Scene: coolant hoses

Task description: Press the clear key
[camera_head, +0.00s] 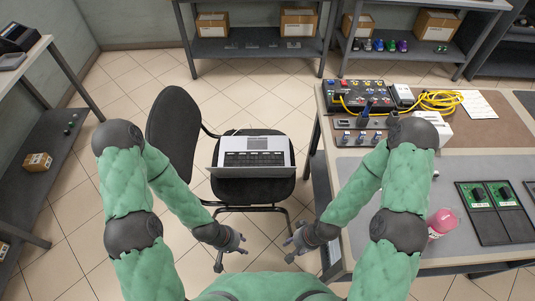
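No key marked clear can be read at this size. A black panel (362,97) with several coloured round parts lies at the back of the right-hand table. A device with a white top and dark blocks (254,151) rests on the office chair; I cannot tell whether it has keys. My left gripper (241,243) hangs low in front of the chair, its fingers apart and empty. My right gripper (289,249) is just right of it, beside the table's left side, also open and empty. Neither touches the panel or the device.
The table (390,230) holds a yellow hose (440,101), small blue-grey fittings (362,137), a pink cup (441,222) and green-black boards (496,212). The chair (173,132) stands ahead of me. Shelves with boxes (212,24) line the back. Floor is free at left.

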